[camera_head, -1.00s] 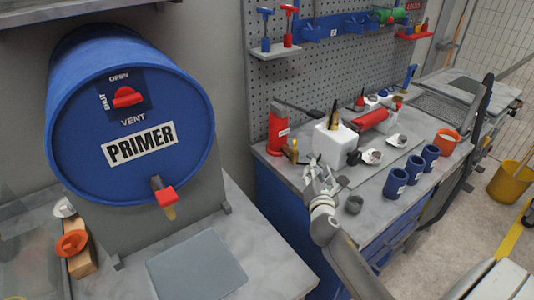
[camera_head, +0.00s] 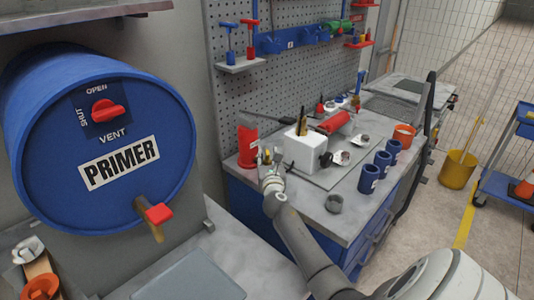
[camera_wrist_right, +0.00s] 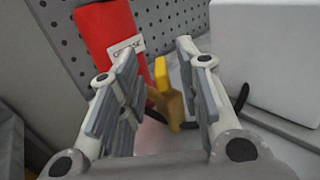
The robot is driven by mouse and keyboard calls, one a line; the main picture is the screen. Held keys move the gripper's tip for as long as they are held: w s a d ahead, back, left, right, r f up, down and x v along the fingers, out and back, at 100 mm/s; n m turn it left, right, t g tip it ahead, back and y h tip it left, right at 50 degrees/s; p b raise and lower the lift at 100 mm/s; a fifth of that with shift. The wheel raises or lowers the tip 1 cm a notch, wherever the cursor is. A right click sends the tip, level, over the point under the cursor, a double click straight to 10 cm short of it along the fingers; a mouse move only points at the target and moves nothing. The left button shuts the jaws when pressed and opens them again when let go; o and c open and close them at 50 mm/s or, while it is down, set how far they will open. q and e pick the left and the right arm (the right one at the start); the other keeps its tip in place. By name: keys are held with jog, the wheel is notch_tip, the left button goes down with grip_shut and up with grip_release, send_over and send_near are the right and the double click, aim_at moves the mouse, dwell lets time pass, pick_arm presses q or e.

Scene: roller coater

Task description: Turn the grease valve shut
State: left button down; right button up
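A red cylinder (camera_head: 247,145) stands at the back left of the workbench. It also shows in the right wrist view (camera_wrist_right: 108,35), with a white label that I cannot read surely. A yellow lever-like part (camera_wrist_right: 168,95), which looks like the grease valve's handle, is beside its lower end. My right gripper (camera_head: 268,160) is right in front of the cylinder. In the right wrist view its fingers (camera_wrist_right: 160,60) are open, with the yellow part showing between them. I cannot tell whether they touch it. My left gripper is not in view.
A white block (camera_head: 303,152) stands right of the gripper, with a red roller (camera_head: 335,121) behind it. Several blue cups (camera_head: 369,178) line the bench's right side. A blue primer drum (camera_head: 100,140) is at left. A pegboard (camera_head: 290,80) rises behind the bench.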

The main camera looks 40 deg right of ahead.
aim_at(268, 156)
jog(key=shift+x, duration=1.55)
grip_shut()
